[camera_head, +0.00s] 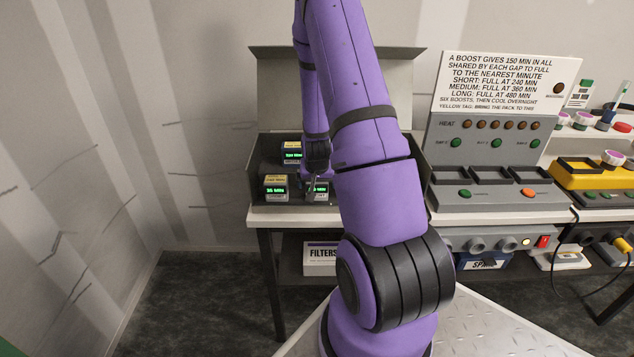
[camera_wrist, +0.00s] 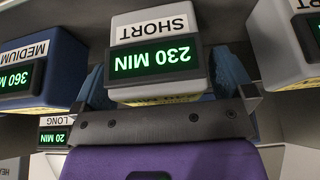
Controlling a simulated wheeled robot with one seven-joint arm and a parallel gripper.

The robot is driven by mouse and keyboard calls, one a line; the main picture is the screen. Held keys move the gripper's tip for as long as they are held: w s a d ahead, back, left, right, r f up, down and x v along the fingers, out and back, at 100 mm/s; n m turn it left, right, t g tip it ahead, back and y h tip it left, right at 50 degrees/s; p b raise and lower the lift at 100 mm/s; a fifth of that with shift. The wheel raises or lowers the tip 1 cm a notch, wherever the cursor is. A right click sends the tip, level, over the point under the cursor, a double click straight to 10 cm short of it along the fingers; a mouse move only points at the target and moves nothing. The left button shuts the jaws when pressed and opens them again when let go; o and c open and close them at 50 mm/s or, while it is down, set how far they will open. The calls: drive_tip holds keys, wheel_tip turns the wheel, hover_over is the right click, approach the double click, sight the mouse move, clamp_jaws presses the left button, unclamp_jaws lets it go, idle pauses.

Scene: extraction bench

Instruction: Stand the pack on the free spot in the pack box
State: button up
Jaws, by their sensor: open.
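The pack box (camera_head: 257,165) is a dark open box with its lid raised, at the left end of the bench. In the wrist view, a pale pack marked SHORT (camera_wrist: 154,31), reading 230 MIN upside down, is between the blue fingers of my gripper (camera_wrist: 166,82). My gripper is open around it. In the head view my gripper (camera_head: 316,172) reaches down at a pack (camera_head: 318,196) in the front of the box. Two more packs show there, one at front left (camera_head: 275,186) and one behind (camera_head: 292,153). My arm hides the box's right part.
In the wrist view, a blue MEDIUM pack (camera_wrist: 62,62) reads 360 MIN, a LONG pack (camera_wrist: 56,121) reads 20 MIN, and another pale pack (camera_wrist: 280,45) is at right. A grey charger (camera_head: 482,200) with trays and a sign (camera_head: 505,82) stands right of the box.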

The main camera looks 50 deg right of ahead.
drive_tip(key=s+a+r+n+t+y, duration=0.1)
drive_tip(key=a+r, duration=0.5)
drive_tip(key=r, duration=0.3)
drive_tip(key=s+a+r+n+y, duration=0.1)
drive_tip(key=s+a+r+n, duration=0.1)
drive_tip(key=a+r, duration=0.6)
drive_tip(key=s+a+r+n+t, duration=0.1)
drive_tip(key=a+r, duration=0.4)
drive_tip(key=r, duration=0.6)
drive_tip(key=s+a+r+n, duration=0.3)
drive_tip(key=s+a+r, duration=0.2)
drive_tip(key=s+a, duration=0.1)
drive_tip(key=s+a+r+n+y, duration=0.1)
drive_tip(key=s+a+r+n, duration=0.2)
drive_tip(key=s, duration=0.6)
drive_tip(key=a+r, duration=0.2)
drive_tip(key=a, duration=0.1)
drive_tip(key=shift+s+a+r, duration=0.2)
drive_tip(key=shift+a+r, duration=0.1)
drive_tip(key=shift+r, duration=0.05)
drive_tip(key=shift+d, duration=0.15)
